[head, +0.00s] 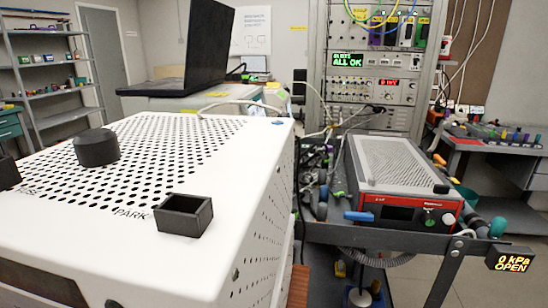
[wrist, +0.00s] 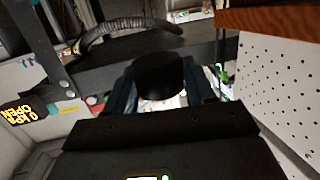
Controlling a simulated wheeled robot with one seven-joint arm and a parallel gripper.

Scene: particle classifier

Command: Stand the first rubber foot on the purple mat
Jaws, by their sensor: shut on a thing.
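My gripper (wrist: 161,92) shows in the wrist view. Its two dark fingers are shut on a black rounded piece (wrist: 160,75), which looks like a rubber foot. The piece is held clear of the surfaces around it, and its far side is hidden. In the head view a similar black round piece (head: 97,147) stands on the white perforated top of a box. I cannot make out a purple mat in either view. My gripper does not show in the head view.
The white perforated box (head: 250,135) fills the head view's left and carries an open black holder (head: 184,217) by the word PARK. Right of a gap stands a dark cart (head: 400,238) with a red-framed instrument (head: 400,190). A sign (head: 512,262) reads 0 kPa OPEN.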

